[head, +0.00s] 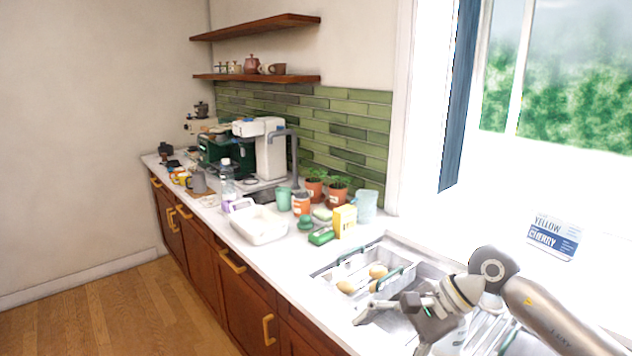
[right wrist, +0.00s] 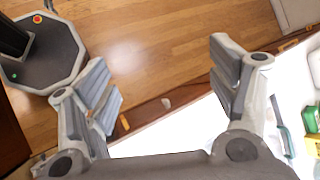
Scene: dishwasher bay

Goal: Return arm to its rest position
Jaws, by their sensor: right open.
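My right arm (head: 560,315) comes in from the right in the head view, over the counter beside the sink. My right gripper (head: 392,328) is at the counter's front edge, just in front of the sink. In the right wrist view the right gripper (right wrist: 165,88) has its two fingers wide apart, with nothing between them but wooden floor and the counter edge. My left gripper is not in view.
A sink (head: 330,272) with a basket of several potato-like items (head: 378,271) lies behind the gripper. A white tub (head: 259,226), a green sponge pack (head: 321,236) and a yellow box (head: 344,220) stand farther left. The wooden floor (head: 150,315) is clear.

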